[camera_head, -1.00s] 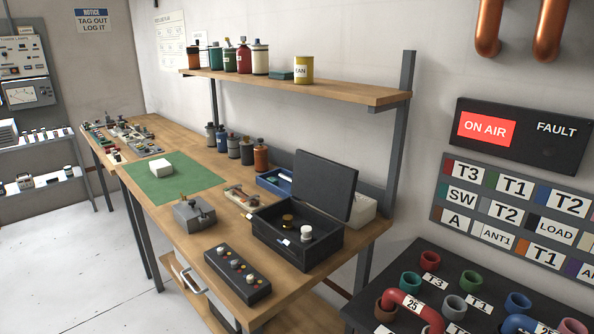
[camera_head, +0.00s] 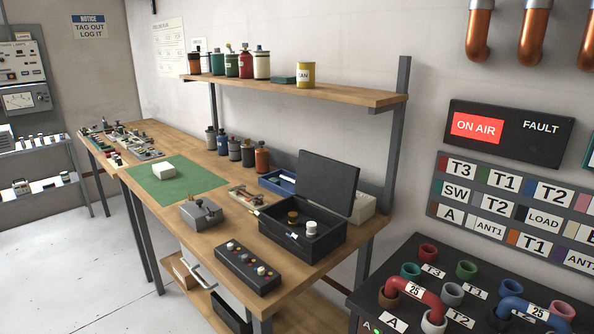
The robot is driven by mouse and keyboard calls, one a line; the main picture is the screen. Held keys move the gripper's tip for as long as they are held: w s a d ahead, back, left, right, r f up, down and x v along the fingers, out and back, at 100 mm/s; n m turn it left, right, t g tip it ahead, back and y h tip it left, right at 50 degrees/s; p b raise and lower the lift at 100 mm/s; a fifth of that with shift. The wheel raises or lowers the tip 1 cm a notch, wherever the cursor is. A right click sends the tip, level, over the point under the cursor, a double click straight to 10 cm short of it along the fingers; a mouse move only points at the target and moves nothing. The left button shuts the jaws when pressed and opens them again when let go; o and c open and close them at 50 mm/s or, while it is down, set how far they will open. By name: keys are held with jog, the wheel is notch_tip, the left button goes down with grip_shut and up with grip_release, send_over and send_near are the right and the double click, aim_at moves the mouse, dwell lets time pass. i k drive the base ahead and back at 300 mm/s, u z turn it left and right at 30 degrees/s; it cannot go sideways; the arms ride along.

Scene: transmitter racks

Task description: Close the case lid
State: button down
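The black case (camera_head: 312,246) stands on the wooden workbench near its right end. Its lid (camera_head: 328,182) is raised, standing up at the back and leaning slightly backward. Inside the case are a white-topped cylinder (camera_head: 311,229) and a brass-coloured piece (camera_head: 292,217). A small white tag (camera_head: 292,236) shows at the case's left side. My gripper is not in view, so its distance from the lid cannot be told.
A black box with knobs (camera_head: 248,268) lies in front of the case. A blue tray (camera_head: 277,181) and a white box (camera_head: 364,207) stand behind it. A wooden shelf (camera_head: 340,94) with its post (camera_head: 397,135) rises behind. A dark table with coloured pipe sockets (camera_head: 400,262) stands at right.

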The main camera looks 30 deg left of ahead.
aim_at(332, 184)
jog(key=u, duration=0.15)
jog(key=k, duration=0.3)
jog(key=u, duration=1.75)
jog(key=k, duration=0.65)
jog(key=z, duration=0.4)
jog(key=i, duration=1.7)
jog(key=u, duration=0.3)
